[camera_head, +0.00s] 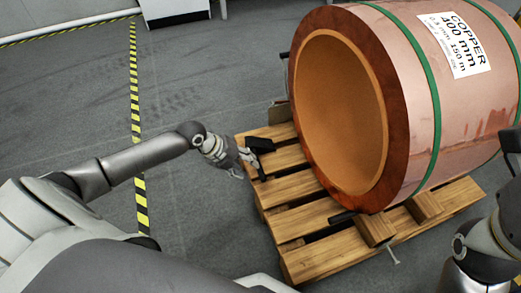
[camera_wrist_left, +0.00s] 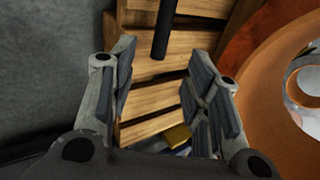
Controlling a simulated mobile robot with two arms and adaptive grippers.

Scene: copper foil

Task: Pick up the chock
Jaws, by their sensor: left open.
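A wooden chock (camera_head: 375,229) with a black handle (camera_head: 342,216) sits on the pallet at the near lower edge of the copper roll (camera_head: 400,120). A second wooden block (camera_head: 424,207) sits to its right. My left gripper (camera_head: 253,163) is above the pallet's left edge, open and apart from both blocks. In the left wrist view its spread fingers (camera_wrist_left: 157,78) have nothing between their tips. A black bar (camera_wrist_left: 163,30) lies beyond them; I cannot tell which block it belongs to.
The wooden pallet (camera_head: 300,222) carries the copper roll, bound with green straps. A thin metal piece (camera_head: 393,254) sticks out at its near edge. My right arm shows at the right edge. The grey floor left of the pallet is clear, with yellow-black tape (camera_head: 142,205).

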